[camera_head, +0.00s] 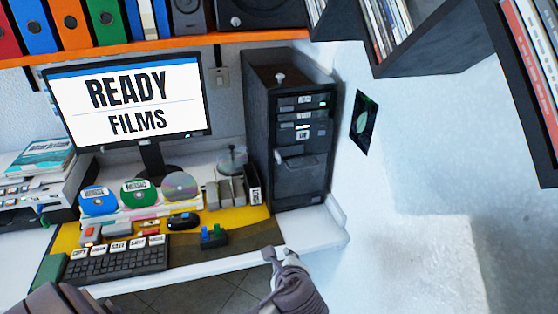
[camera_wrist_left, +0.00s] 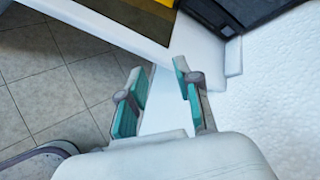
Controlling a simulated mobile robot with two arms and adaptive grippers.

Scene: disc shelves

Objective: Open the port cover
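The black computer tower (camera_head: 262,130) stands at the right end of the desk, with labelled drive slots on its upper front. A dark panel with a grey raised edge (camera_head: 300,160), perhaps the port cover, sits lower on its front; it looks closed, but I cannot be sure. My left gripper (camera_head: 275,254) is below and in front of the tower, by the desk's front edge, apart from it. The left wrist view shows its two teal-padded fingers (camera_wrist_left: 160,92) spread apart with nothing between them. My right gripper is not in view.
The white desk (camera_head: 310,230) holds a monitor (camera_head: 130,95), a keyboard (camera_head: 115,262), discs (camera_head: 180,186) and a small blue-and-green device (camera_head: 214,237). An orange shelf (camera_head: 150,46) runs above. Dark wall shelves (camera_head: 425,45) hang at upper right.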

